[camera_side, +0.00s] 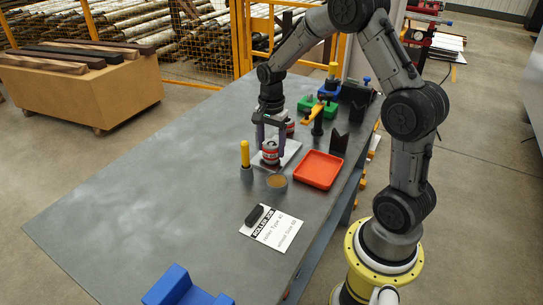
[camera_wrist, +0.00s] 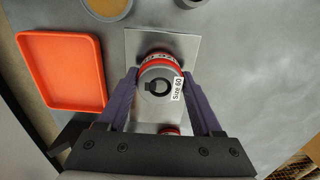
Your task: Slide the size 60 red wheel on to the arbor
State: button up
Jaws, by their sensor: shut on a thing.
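The red wheel (camera_side: 271,152), a short red and grey cylinder, stands upright over a light plate. In the wrist view the wheel (camera_wrist: 157,72) has a grey top with a dark keyed hole and a white "Size: 60" label. My gripper (camera_side: 270,148) points down with its purple fingers on either side of the wheel; in the wrist view the gripper (camera_wrist: 160,77) is shut on it. Whether the wheel touches the plate I cannot tell. A second red wheel (camera_side: 290,127) sits behind, mostly hidden by my gripper in the wrist view. I cannot tell which fixture is the arbor.
The light plate (camera_wrist: 187,45) lies under the wheels. An orange-red tray (camera_side: 318,169), a yellow-handled peg (camera_side: 245,154) and a round cup (camera_side: 276,182) stand close by. A black post (camera_side: 317,127) and green fixture (camera_side: 317,105) are behind. The table's left side (camera_side: 150,170) is clear.

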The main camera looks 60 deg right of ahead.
jog(key=o, duration=1.4)
jog(key=shift+f, duration=0.1)
jog(key=s+a+r+n+t, duration=0.1)
jog(key=a+r, duration=0.1)
jog(key=r, duration=0.8)
jog(key=a+r, duration=0.2)
jog(key=r, duration=0.7)
jog(key=s+a+r+n+t, duration=0.3)
jog(key=s+a+r+n, duration=0.15)
jog(key=s+a, duration=0.3)
jog(key=s+a+f+n, duration=0.1)
jog(key=s+f+n, duration=0.2)
jog(key=s+n, duration=0.3)
jog(key=s+a+f+n+t, duration=0.1)
jog(key=s+a+f+n, duration=0.1)
jog(key=s+n, duration=0.4)
jog(key=shift+a+f+t, duration=0.25)
jog(key=shift+f+t, duration=0.05)
jog(key=shift+f, duration=0.3)
